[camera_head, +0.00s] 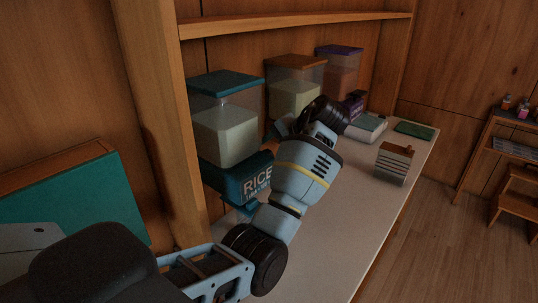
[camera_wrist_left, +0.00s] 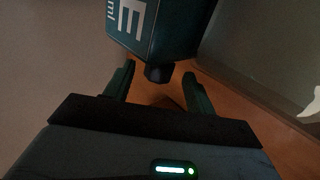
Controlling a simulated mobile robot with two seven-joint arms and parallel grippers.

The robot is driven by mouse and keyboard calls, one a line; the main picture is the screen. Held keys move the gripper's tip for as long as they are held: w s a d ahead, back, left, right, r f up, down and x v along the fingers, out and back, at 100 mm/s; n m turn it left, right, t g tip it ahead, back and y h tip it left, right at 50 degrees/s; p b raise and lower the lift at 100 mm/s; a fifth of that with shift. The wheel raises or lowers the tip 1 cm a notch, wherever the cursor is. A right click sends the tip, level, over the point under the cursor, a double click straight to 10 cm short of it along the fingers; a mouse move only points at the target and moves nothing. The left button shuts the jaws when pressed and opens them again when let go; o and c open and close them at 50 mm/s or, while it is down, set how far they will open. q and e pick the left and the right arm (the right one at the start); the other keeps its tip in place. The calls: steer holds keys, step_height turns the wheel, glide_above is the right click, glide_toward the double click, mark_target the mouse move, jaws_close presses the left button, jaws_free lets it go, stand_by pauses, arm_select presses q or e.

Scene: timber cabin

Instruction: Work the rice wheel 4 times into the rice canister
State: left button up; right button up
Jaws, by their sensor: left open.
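The teal rice dispenser (camera_head: 232,180) stands at the near left of the white counter, its clear hopper (camera_head: 225,130) holding pale grain under a teal lid. The front reads RICE. In the left wrist view, its teal body (camera_wrist_left: 155,28) fills the top, with a small dark knob (camera_wrist_left: 158,73) at its lower edge, perhaps the wheel. My left gripper (camera_wrist_left: 159,71) is open, its two fingers on either side of the knob, with visible gaps. In the head view my left arm hides the gripper's fingertips and part of the dispenser. I cannot make out the rice canister for certain.
An orange-lidded dispenser (camera_head: 295,88) and a purple-lidded one (camera_head: 340,72) stand farther along. A small wood-and-white block-like item (camera_head: 394,163) is at the counter's right edge. A green flat item (camera_head: 414,130) lies at the far end. The shelf (camera_head: 300,22) runs above.

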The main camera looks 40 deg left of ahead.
arm_select(q)
steer(key=shift+x, duration=1.05)
arm_select(e)
steer(key=shift+w+d+r, duration=0.1)
steer(key=shift+w+r, duration=0.05)
arm_select(q)
steer(key=c, duration=1)
steer(key=shift+o, duration=0.2)
steer(key=shift+y, duration=0.3)
